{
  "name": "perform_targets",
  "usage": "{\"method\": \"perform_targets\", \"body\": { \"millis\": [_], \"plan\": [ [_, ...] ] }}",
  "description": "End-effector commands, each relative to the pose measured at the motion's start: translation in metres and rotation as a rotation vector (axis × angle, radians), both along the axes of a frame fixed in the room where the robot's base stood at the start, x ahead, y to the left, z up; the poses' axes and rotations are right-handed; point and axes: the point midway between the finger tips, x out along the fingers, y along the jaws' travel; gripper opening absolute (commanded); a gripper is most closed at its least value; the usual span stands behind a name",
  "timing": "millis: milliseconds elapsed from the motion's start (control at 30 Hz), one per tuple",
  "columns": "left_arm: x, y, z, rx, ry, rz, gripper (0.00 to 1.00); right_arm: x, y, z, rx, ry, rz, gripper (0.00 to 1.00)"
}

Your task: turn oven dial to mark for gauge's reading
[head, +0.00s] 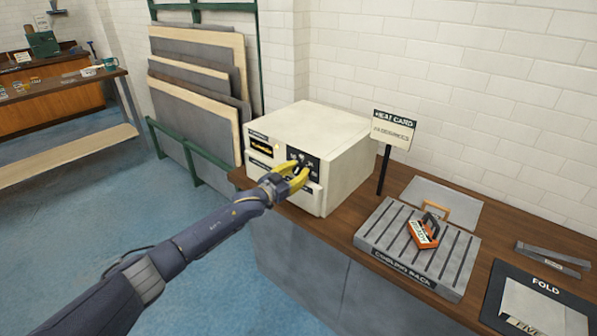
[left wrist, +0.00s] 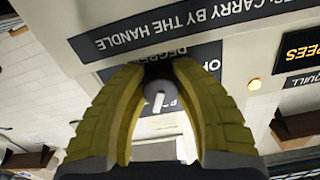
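The white oven (head: 336,150) stands on the wooden counter with a dark dial panel (head: 312,160) on its front. My left gripper (head: 299,173) is at this panel, its yellow fingers apart. In the left wrist view the round grey dial (left wrist: 153,90) with a white pointer shows between the fingers; I cannot tell whether they touch it. The dial's marks are mostly hidden by the fingers. A dark display with orange characters (left wrist: 303,52) is beside the panel; its reading is cut off. The heat card (head: 394,130) stands right of the oven, its small text unreadable. My right gripper is not in view.
A grey cooling rack (head: 375,243) holds an orange-and-white handled object (head: 424,233). A dark FOLD mat (head: 500,280) and grey bars (head: 553,259) are at right. Panels in a green rack (head: 185,138) stand left of the oven.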

Motion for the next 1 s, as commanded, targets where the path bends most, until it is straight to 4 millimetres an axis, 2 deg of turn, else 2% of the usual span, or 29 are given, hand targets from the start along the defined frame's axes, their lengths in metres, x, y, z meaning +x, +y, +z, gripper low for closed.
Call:
{"method": "perform_targets", "body": {
  "millis": [33, 233, 500, 667, 1000],
  "plan": [
    [-0.001, 0.000, -0.002, 0.001, 0.003, 0.000, 0.32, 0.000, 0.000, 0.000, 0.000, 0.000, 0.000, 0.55],
    [0.000, 0.000, -0.001, -0.002, 0.001, 0.000, 0.55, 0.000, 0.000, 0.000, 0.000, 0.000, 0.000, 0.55],
    [-0.001, 0.001, 0.000, -0.002, 0.000, 0.000, 0.55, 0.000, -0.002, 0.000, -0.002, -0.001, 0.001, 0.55],
    [-0.008, 0.007, 0.000, -0.002, 0.000, 0.000, 0.55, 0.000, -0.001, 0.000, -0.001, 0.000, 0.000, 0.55],
    [-0.049, 0.039, -0.001, -0.002, 0.002, 0.000, 0.55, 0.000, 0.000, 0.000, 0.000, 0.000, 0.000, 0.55]
  ]
}}
